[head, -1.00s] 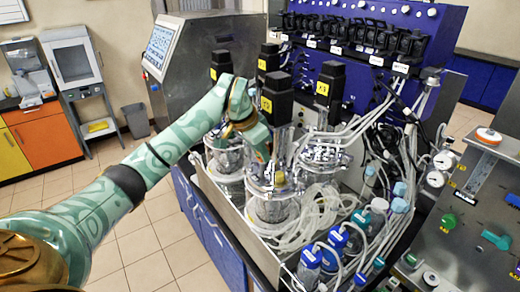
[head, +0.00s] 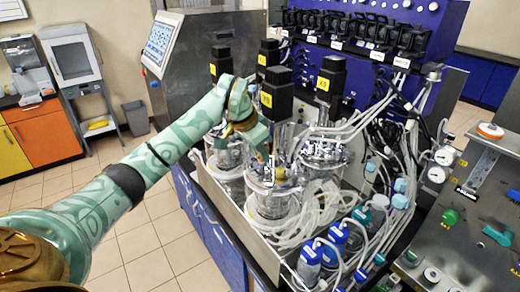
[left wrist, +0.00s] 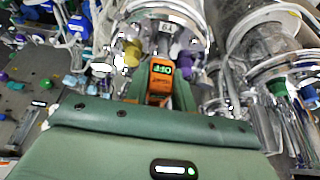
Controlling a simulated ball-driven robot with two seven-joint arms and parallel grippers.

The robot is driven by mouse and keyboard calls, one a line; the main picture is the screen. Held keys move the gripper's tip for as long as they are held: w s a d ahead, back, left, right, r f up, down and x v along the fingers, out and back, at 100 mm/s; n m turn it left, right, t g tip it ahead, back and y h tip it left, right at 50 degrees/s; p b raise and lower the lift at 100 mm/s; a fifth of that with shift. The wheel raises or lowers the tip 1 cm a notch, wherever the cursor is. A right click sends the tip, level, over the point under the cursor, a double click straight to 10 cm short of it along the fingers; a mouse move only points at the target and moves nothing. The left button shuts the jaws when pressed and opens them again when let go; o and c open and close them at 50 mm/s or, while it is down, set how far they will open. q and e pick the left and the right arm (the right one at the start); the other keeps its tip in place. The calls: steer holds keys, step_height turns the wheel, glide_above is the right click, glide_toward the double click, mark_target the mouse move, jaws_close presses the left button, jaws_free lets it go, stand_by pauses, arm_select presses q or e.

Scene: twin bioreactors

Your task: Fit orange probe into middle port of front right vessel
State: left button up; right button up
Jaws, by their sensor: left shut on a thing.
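The orange probe (left wrist: 160,78) has a small lit display with green characters and sits between the fingers of my left gripper (left wrist: 158,92) in the left wrist view. My left gripper (head: 262,148) is shut on it, at the near side of the front right vessel (head: 270,205). The vessel is a clear glass jar with a metal lid and a tall black motor block (head: 277,92) above. Its lid rim also shows ahead of the probe in the left wrist view (left wrist: 170,10). The probe's lower end and the middle port are hidden, so I cannot tell whether they meet. My right gripper is out of view.
Other vessels with motor blocks (head: 330,80) stand close behind. White tubes (head: 310,205) crowd the tray beside the vessel, and blue-capped bottles (head: 335,240) stand in front. A metal panel with coloured knobs (head: 465,225) is at right.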

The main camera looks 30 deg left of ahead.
mark_target(258, 157)
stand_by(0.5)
arm_select(q)
steer(key=shift+f+b, duration=0.5)
steer(key=shift+f, duration=0.3)
steer(key=shift+f, duration=0.15)
steer(key=shift+f+b, duration=0.35)
steer(key=shift+f, duration=0.15)
steer(key=shift+f, duration=0.2)
stand_by(0.5)
steer(key=o, duration=1.1)
steer(key=b+v, duration=0.1)
steer(key=v, duration=1.5)
steer(key=shift+a+r, duration=0.1)
steer(key=shift+r, duration=0.1)
